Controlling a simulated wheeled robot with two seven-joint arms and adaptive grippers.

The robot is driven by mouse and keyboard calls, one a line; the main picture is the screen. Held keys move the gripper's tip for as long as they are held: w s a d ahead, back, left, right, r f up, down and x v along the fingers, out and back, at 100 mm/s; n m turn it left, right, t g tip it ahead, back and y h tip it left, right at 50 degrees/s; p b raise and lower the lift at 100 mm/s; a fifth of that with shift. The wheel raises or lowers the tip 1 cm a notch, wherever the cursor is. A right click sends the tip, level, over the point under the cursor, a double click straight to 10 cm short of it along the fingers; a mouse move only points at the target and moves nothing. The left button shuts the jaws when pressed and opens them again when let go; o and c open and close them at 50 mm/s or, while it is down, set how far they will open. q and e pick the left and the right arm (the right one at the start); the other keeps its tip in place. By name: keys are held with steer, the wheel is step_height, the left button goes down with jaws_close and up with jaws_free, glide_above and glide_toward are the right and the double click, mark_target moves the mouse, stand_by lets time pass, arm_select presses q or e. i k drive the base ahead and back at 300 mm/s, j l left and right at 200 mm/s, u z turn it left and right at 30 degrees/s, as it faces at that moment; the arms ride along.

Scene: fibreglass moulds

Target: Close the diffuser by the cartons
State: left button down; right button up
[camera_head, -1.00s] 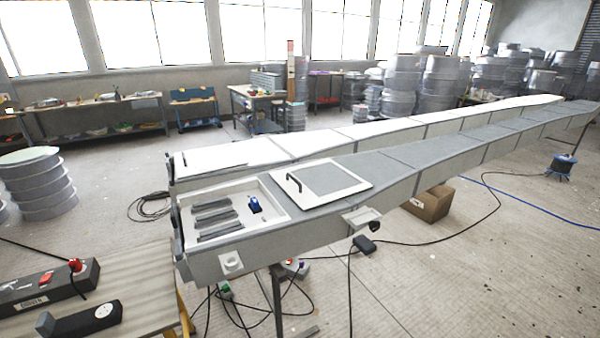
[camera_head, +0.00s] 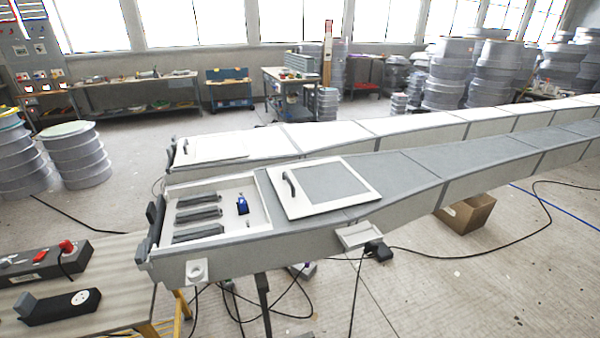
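Two long, raised, box-shaped bodies run from the centre to the right in the head view. The front grey one (camera_head: 415,170), probably the diffuser, has an open rectangular compartment (camera_head: 258,203) at its near left end. Inside are several dark grey bars (camera_head: 198,215) and a small blue part (camera_head: 242,204). A square lid (camera_head: 345,203), white-rimmed with a grey panel and black handle (camera_head: 289,186), lies on top just right of the opening. An open brown carton (camera_head: 465,212) stands on the floor beneath and behind the front body. Neither gripper shows.
A striped bench (camera_head: 105,308) at lower left holds a dark power box (camera_head: 40,262) and a black socket block (camera_head: 60,306). Cables (camera_head: 490,246) cross the floor. The rear white body (camera_head: 300,135) runs close behind. Open floor lies at lower right.

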mark_target(306, 189)
steer(key=i+l+u, duration=0.2)
steer(key=l, duration=0.3)
steer(key=i+l+u, duration=0.2)
steer(key=l, duration=0.3)
steer(key=l+u, duration=0.2)
steer(key=l, duration=0.35)
steer(key=i+l+u, duration=0.2)
steer(key=l, duration=0.35)
